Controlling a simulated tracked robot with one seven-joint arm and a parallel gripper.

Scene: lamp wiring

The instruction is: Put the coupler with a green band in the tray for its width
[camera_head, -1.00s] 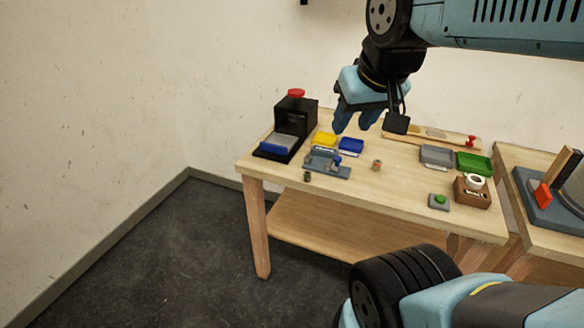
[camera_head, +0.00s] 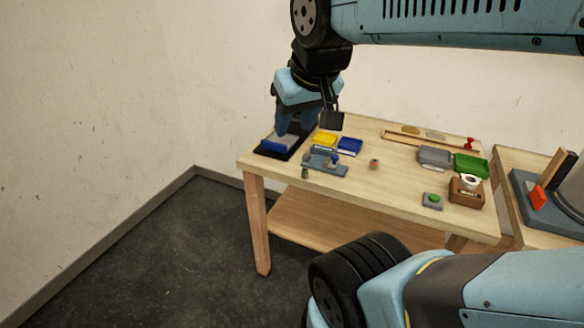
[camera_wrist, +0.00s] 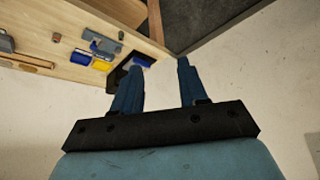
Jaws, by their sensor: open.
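My gripper (camera_head: 297,122) hangs over the back left corner of the workbench, in front of the black device; its open, empty fingers show in the wrist view (camera_wrist: 157,82). A small dark coupler (camera_head: 305,174) stands near the bench's front left edge. A small brownish coupler (camera_head: 374,163) stands further right, mid-bench; it also shows in the wrist view (camera_wrist: 56,37). Both are too small to read a band colour surely. A yellow tray (camera_head: 323,139) and a blue tray (camera_head: 349,147) stand at the back left. A grey tray (camera_head: 434,157) and a green tray (camera_head: 471,164) stand at the right.
A grey-blue fixture (camera_head: 326,164) with a blue part lies between the couplers. The black device with a grey-blue plate (camera_head: 279,144) is partly hidden by my gripper. A green button box (camera_head: 432,201) and a wooden block with a white ring (camera_head: 467,191) stand at front right.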

